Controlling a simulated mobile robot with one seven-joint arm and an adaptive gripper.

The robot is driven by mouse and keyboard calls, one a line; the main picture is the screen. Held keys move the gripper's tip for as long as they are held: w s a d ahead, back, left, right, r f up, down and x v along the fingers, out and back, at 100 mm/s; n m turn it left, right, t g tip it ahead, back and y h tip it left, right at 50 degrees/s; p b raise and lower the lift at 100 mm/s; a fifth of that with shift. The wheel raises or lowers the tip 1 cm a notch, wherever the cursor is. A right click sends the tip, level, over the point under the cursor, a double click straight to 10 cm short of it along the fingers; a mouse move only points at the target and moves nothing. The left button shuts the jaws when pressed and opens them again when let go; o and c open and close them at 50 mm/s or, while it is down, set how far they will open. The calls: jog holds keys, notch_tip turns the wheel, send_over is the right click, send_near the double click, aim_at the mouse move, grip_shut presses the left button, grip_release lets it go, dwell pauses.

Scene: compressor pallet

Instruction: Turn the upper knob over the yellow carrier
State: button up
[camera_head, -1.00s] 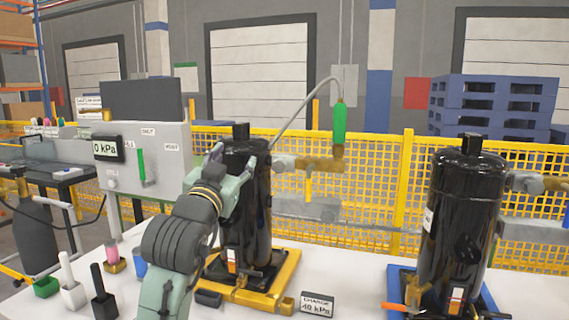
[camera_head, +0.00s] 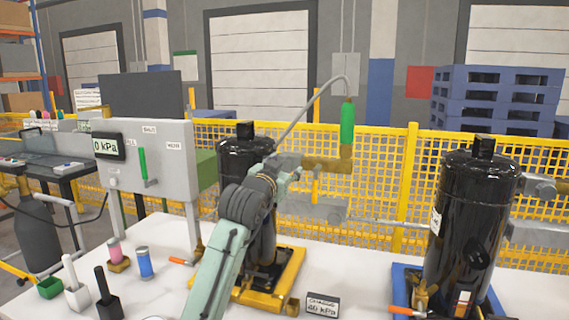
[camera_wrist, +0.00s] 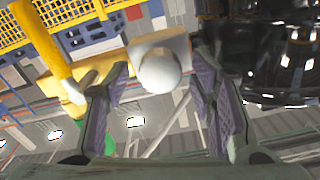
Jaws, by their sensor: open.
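A black compressor (camera_head: 246,157) stands on the yellow carrier (camera_head: 290,268). A brass fitting (camera_head: 330,165) with a green hose end (camera_head: 347,124) is at its upper right. My gripper (camera_head: 287,178) is at the compressor's upper right side, just left of the brass fitting. In the wrist view, a pale rounded knob (camera_wrist: 160,72) sits between my open fingers (camera_wrist: 160,80), with a gap on each side. A yellowish block (camera_wrist: 172,44) is behind it. The compressor (camera_wrist: 268,50) is close on the right. My arm hides part of the compressor and carrier in the head view.
A grey panel box (camera_head: 150,160) reading 0 kPa stands left. A second black compressor (camera_head: 470,225) stands on a blue carrier at right. A small display (camera_head: 322,304) is in front.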

jog(key=shift+w, duration=0.25)
jog(key=shift+c, duration=0.5)
jog(key=c, duration=1.1)
